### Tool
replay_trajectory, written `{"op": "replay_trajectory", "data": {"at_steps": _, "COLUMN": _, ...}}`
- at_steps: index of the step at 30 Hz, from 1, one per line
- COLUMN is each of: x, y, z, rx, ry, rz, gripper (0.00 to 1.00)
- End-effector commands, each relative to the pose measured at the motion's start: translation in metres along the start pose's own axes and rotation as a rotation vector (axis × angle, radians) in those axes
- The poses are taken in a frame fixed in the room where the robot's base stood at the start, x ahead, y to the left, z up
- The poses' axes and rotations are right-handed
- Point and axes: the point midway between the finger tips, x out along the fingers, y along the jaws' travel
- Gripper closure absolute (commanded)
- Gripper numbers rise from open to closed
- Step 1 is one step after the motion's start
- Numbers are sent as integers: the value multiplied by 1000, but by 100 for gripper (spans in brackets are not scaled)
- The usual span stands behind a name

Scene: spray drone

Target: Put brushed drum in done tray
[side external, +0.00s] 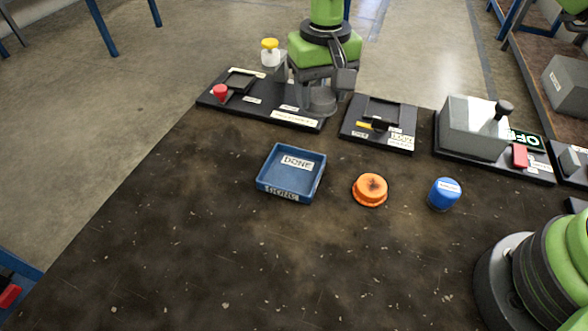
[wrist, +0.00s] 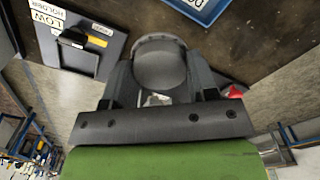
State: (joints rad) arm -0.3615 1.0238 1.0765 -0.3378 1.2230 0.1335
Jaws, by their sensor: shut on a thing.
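My gripper (side external: 316,86) is at the back of the table, by the left black station, and is shut on a grey round drum (side external: 321,101). In the wrist view the drum (wrist: 158,62) sits between the two fingers, its round face showing. The blue tray labelled DONE (side external: 262,184) stands on the table in front of my gripper and looks empty apart from its label. A corner of the tray shows at the top of the wrist view (wrist: 207,10). Whether the drum touches the station beneath it is unclear.
Black stations line the back, with a red knob (side external: 220,92), a grey box (side external: 472,127) and a white, yellow-capped bottle (side external: 270,53). The front table is clear.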

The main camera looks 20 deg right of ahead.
Motion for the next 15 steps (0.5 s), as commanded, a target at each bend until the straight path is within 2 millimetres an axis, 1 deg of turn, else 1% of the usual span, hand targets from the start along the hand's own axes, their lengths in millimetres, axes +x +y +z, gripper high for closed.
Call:
{"op": "replay_trajectory", "data": {"at_steps": 1, "x": 1, "y": -19, "z": 11, "rx": -10, "ry": 0, "rz": 0, "gripper": 71}}
{"op": "replay_trajectory", "data": {"at_steps": 3, "x": 2, "y": -38, "z": 24, "rx": -6, "ry": -1, "rz": 0, "gripper": 71}}
{"op": "replay_trajectory", "data": {"at_steps": 6, "x": 2, "y": -55, "z": 36, "rx": -2, "ry": 0, "rz": 0, "gripper": 71}}
{"op": "replay_trajectory", "data": {"at_steps": 8, "x": 5, "y": -60, "z": 40, "rx": 0, "ry": -1, "rz": 0, "gripper": 71}}
{"op": "replay_trajectory", "data": {"at_steps": 10, "x": 15, "y": -63, "z": 43, "rx": 1, "ry": -3, "rz": 3, "gripper": 71}}
{"op": "replay_trajectory", "data": {"at_steps": 15, "x": 48, "y": -63, "z": 44, "rx": 3, "ry": -4, "rz": 2, "gripper": 71}}
